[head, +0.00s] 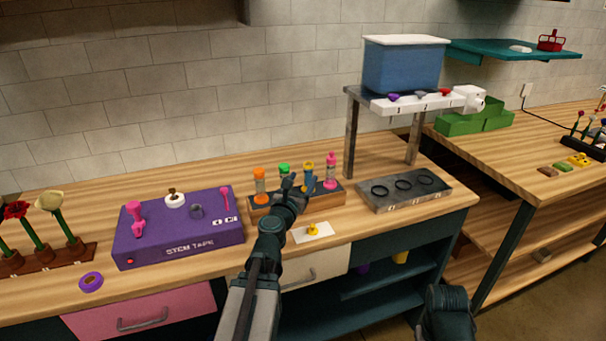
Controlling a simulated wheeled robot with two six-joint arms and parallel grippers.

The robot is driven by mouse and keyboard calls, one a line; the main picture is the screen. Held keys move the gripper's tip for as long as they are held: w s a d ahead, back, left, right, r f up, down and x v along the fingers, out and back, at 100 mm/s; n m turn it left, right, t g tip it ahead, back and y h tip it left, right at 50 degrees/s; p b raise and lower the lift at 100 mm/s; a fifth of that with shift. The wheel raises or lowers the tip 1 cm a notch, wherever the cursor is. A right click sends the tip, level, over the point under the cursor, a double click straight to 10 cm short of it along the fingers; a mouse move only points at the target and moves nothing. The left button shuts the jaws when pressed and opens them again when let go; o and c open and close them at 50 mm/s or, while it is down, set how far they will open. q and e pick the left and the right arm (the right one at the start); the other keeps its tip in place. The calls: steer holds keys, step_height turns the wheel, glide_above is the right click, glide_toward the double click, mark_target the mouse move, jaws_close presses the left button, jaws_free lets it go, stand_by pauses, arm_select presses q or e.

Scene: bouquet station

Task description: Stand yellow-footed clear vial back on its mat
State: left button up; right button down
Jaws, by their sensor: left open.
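The yellow foot of the clear vial (313,229) shows on a small white mat (325,236) near the bench's front edge. It looks upright, but its clear body is too faint to make out. My left gripper (291,182) is open, up and to the left of the mat, in front of the wooden rack. It is apart from the vial, and I see nothing held in it. My right gripper is not in view; only a dark part of my right arm shows at lower right.
The wooden rack (337,195) holds several coloured vials close around my left gripper. A purple stem tape box (180,240) stands to the left. A grey tray with rings (404,207) and a stand with a blue tank (405,70) are on the right.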

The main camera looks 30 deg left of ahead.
arm_select(q)
steer(key=s+d+f+m+g+h, duration=0.1)
steer(key=d+f+m+g+h, duration=0.15)
steer(key=d+m, duration=0.55)
steer(key=s+d+f+m+g+h, duration=0.15)
steer(key=d+f+m+h, duration=0.35)
steer(key=d, duration=0.5)
steer(key=s+d+f+m+g+h, duration=0.1)
steer(key=d+f+m+g+h, duration=0.15)
steer(key=d+m, duration=0.6)
steer(key=s+d+f+m+g, duration=0.6)
steer(key=s+d+f+m, duration=0.15)
steer(key=d+m, duration=0.2)
steer(key=s+a+f+m+g+y, duration=0.1)
steer(key=s+f+m+g+y, duration=0.1)
steer(key=s+m+y, duration=0.2)
steer(key=s+a+f+m+g+y, duration=0.2)
steer(key=s+m+g+y, duration=0.1)
steer(key=s+m, duration=0.4)
steer(key=shift+s+a+f+y, duration=0.15)
steer(key=shift+s+y, duration=0.35)
steer(key=shift+s, duration=0.2)
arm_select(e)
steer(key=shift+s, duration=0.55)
arm_select(q)
steer(key=shift+g, duration=0.25)
